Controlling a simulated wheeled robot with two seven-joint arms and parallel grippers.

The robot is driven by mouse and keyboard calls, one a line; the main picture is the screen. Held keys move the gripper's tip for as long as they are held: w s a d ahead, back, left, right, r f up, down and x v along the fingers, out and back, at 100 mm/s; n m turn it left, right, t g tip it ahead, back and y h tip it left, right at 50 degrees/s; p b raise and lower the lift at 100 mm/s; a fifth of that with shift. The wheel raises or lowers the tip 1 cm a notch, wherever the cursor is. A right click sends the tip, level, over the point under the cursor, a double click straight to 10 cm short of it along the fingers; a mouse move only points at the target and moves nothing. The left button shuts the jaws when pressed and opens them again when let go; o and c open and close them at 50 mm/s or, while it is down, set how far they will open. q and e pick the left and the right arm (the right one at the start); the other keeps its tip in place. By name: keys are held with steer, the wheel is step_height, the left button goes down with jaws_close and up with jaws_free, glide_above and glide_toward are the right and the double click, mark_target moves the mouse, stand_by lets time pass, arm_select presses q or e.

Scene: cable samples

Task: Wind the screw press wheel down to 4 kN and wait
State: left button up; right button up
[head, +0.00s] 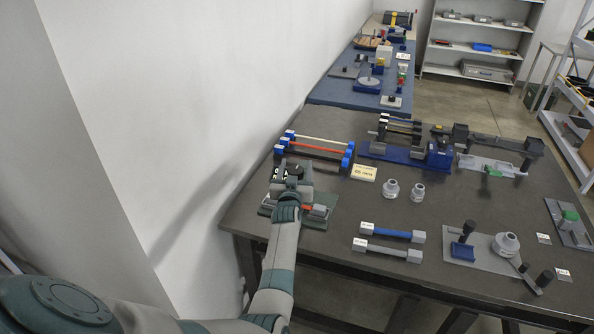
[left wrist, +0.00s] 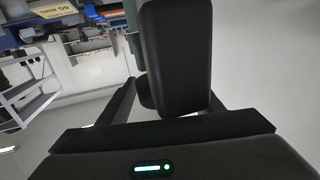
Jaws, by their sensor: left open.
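The screw press (head: 321,211) stands at the left end of the dark table, on a green-grey base with a red part. A black piece with white marks (head: 283,172) shows at its top; I cannot read a force value. My left gripper (head: 291,186) is over the press, and my forearm hides much of it. In the left wrist view, a black rounded part (left wrist: 175,55), possibly the wheel's rim, stands between the open fingers (left wrist: 165,100). I cannot tell whether they touch it. My right gripper is not in view.
Cable samples with blue ends (head: 318,147) lie behind the press, near a yellow card (head: 364,172). A blue-based machine (head: 405,153) stands farther right. Blue and grey samples (head: 388,249) lie at the front. A white wall (head: 180,110) is close on the left.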

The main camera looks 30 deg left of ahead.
arm_select(q)
steer(key=shift+w+a+f+b, duration=0.1)
steer(key=shift+w+a+b, duration=0.05)
steer(key=shift+w+b, duration=0.15)
steer(key=shift+w+a+f+b, duration=0.1)
steer(key=shift+w+a+b, duration=0.05)
steer(key=shift+w, duration=0.25)
steer(key=shift+w+a+r, duration=0.15)
steer(key=shift+w+a, duration=0.05)
steer(key=shift+w, duration=0.15)
steer(key=c, duration=1.1)
steer(key=shift+r+m+t+h+b, duration=0.15)
steer(key=shift+m+t+h+b, duration=0.2)
steer(key=shift+h, duration=0.25)
